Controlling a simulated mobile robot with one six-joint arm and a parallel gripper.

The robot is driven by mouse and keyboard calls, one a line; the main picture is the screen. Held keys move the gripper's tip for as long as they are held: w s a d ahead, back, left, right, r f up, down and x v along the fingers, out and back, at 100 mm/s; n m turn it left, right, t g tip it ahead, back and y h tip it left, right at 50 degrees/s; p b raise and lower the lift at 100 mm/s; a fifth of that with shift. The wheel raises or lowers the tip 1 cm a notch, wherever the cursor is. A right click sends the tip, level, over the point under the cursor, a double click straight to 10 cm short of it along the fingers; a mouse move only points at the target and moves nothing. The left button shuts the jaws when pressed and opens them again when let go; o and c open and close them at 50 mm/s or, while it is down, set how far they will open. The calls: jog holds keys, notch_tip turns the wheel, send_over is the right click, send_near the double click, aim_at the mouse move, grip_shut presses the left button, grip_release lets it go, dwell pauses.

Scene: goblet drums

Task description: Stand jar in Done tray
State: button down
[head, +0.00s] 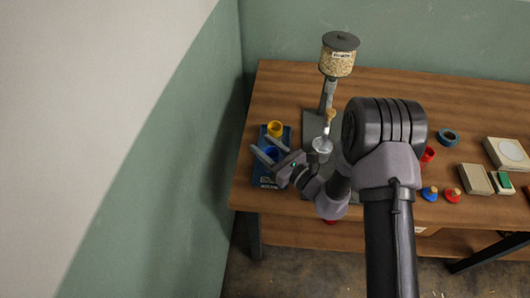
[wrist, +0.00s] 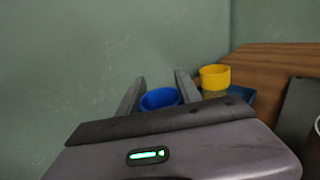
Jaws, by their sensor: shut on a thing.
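My gripper (head: 260,143) is at the blue tray (head: 286,133) on the table's left end, its two fingers on either side of a blue-topped jar (head: 271,153). It is shut on this jar. In the wrist view the jar's round blue top (wrist: 160,98) shows between the fingers (wrist: 158,80), roughly upright; its lower part is hidden. The jar is over the near part of the tray, but I cannot tell whether it touches the tray floor. A yellow-topped jar (head: 275,128) stands in the far part of the tray, beside the held one.
A dispenser with a grain-filled hopper (head: 337,62) stands right of the tray on a dark base. A clear cup (head: 322,146) is under its spout. Blue (head: 430,193) and red (head: 452,195) lids and several boxes lie farther right. The wall is close on the left.

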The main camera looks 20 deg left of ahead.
jog(key=shift+f, duration=0.75)
jog(key=shift+r, duration=0.2)
jog(key=shift+f, duration=0.15)
jog(key=c, duration=0.8)
grip_release()
